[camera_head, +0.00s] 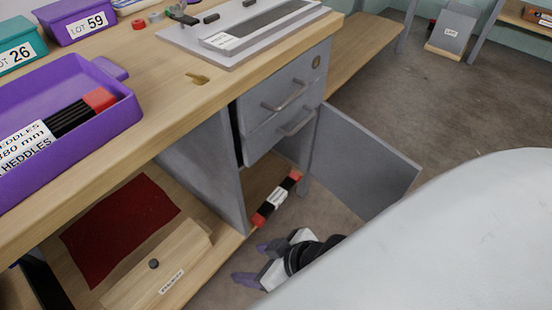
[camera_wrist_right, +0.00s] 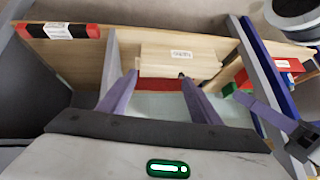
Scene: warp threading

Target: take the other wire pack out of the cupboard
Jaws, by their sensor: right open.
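The wire pack (camera_head: 277,198), black with red ends and a white label, lies on the floor of the open cupboard (camera_head: 262,175) below the drawers. It also shows at the top left of the right wrist view (camera_wrist_right: 58,31). My right gripper (camera_head: 252,263) is open and empty, in front of the bench and nearer the camera than the pack. Its two purple fingers (camera_wrist_right: 159,78) are spread in the right wrist view, apart from the pack. A purple finger with a grey part (camera_wrist_right: 262,103), seemingly my left gripper, shows at the right there; its opening is unclear.
The grey cupboard door (camera_head: 365,160) stands open to the right. A purple tray (camera_head: 120,115) on the bench holds a black bundle with a red end. A wooden box (camera_head: 160,265) and a red mat (camera_head: 120,225) occupy the lower shelf.

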